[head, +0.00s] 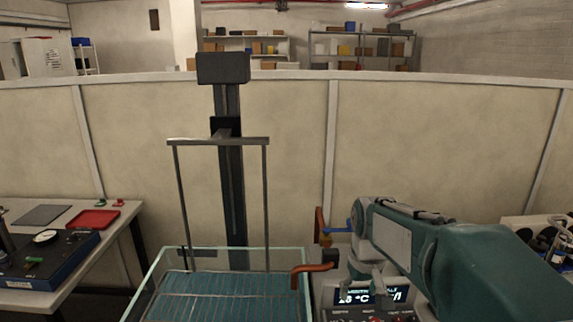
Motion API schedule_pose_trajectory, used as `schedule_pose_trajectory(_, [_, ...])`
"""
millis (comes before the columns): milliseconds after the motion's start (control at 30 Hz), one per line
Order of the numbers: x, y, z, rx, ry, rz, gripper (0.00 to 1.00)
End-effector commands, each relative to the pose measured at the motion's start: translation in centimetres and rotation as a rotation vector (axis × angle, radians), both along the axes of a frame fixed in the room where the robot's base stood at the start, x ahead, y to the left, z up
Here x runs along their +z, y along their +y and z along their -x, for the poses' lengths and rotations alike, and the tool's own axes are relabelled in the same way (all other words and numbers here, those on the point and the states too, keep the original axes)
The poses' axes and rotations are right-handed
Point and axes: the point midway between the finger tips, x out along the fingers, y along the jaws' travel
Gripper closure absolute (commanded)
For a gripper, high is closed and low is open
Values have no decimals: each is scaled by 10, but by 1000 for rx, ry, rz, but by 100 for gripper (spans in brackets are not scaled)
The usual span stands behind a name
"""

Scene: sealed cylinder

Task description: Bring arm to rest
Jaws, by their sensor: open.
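My teal arm reaches in from the lower right and bends down near the middle right. My gripper (372,282) is partly hidden below the arm's end link, in front of a control unit with a lit display (365,296). It looks open, and I see nothing held in it. Whether it touches the unit cannot be told. A glass tank (148,284) with blue water and a wire rack stands to the left of my gripper. An orange-brown handle (316,268) sits at the tank's right edge, close to the gripper.
A dark lift column (232,180) with a grey hanging frame (218,141) rises over the tank. A side table (128,212) at left holds a red tray (93,220) and a dial instrument (45,237). A low partition (400,130) closes off the back.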

Motion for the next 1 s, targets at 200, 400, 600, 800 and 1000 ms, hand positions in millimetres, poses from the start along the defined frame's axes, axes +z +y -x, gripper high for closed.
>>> schedule_pose_trajectory(200, [30,0,61,-41,-104,-8,27])
schedule_pose_trajectory(400, [40,-1,115,-79,-195,-19,27])
schedule_pose_trajectory(600, [37,-1,166,-115,-285,-33,27])
schedule_pose_trajectory(800, [27,-1,198,-140,-343,-45,27])
schedule_pose_trajectory(1000, [24,-1,203,-147,-353,-47,27])
